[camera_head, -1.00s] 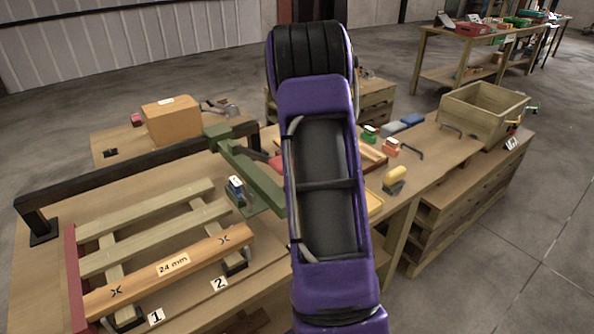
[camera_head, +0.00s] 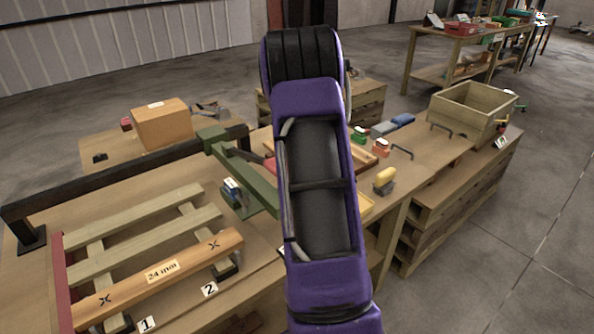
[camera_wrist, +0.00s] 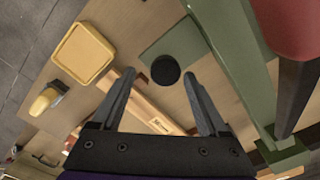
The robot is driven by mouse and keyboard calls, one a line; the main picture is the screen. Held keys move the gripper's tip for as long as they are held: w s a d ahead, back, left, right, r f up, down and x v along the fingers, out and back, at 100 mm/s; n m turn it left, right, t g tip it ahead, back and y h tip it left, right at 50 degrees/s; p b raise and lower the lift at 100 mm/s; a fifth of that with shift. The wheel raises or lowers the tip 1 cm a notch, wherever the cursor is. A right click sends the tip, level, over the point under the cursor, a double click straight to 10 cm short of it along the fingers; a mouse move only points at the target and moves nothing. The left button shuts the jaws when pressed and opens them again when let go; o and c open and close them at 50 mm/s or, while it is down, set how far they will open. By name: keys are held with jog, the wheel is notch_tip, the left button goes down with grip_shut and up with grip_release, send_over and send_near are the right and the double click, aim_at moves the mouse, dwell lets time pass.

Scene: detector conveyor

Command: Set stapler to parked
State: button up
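A green metal fixture (camera_head: 238,170) stands on the bench left of my purple arm. It appears to be the stapler, though I cannot be sure. A round black pad (camera_wrist: 165,70) lies between my fingers in the picture, over a green plate (camera_wrist: 190,38). My gripper (camera_wrist: 159,76) is open and empty; its distance from the fixture is unclear.
A wooden pallet frame with a "24 mm" board (camera_head: 165,270) lies at left, near a black rail (camera_head: 110,180). A yellow-handled brush (camera_head: 384,180) and yellow tray (camera_wrist: 82,53) are to the right. A cardboard box (camera_head: 162,125) and wooden crate (camera_head: 468,115) stand behind.

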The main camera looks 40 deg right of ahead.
jog(key=shift+a, duration=0.1)
jog(key=shift+r, duration=0.3)
notch_tip(320, 180, up, 17)
jog(key=p, duration=0.1)
jog(key=shift+f, duration=0.15)
dwell(0.5)
